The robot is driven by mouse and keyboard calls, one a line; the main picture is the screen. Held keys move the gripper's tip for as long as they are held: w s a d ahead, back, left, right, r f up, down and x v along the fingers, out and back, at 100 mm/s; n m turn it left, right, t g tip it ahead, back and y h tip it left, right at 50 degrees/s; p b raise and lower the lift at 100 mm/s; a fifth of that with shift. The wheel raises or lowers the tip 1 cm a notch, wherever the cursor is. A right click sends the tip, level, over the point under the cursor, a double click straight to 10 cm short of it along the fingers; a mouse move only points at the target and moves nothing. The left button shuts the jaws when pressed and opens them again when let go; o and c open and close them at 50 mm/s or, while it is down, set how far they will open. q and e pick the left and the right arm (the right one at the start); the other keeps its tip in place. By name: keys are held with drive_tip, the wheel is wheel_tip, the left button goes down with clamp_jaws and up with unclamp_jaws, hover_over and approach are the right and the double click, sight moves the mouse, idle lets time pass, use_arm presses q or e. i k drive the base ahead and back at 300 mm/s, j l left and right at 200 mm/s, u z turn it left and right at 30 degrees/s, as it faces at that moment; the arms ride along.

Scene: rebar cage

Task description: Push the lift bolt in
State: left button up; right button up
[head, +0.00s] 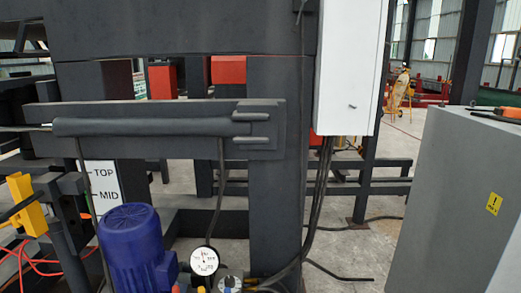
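A dark horizontal cylinder (145,127) lies along a dark beam, with a thin shiny rod (25,128) at its left end and two short pins (252,116) at its right end. A white plate marked TOP and MID (103,187) sits below the cylinder at the left. A yellow part (27,205) stands at the left edge beside dark metal brackets (65,205). I cannot tell which of these parts, if any, is the lift bolt. Neither of my grippers shows in the head view.
A blue motor (131,245) and a round gauge (204,261) stand at the bottom. A white box (350,65) hangs on the dark post, with black cables below it. A grey cabinet (450,190) with a warning label stands at right. Open floor shows between post and cabinet.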

sight(7, 215)
drive_tip(key=u, duration=1.9)
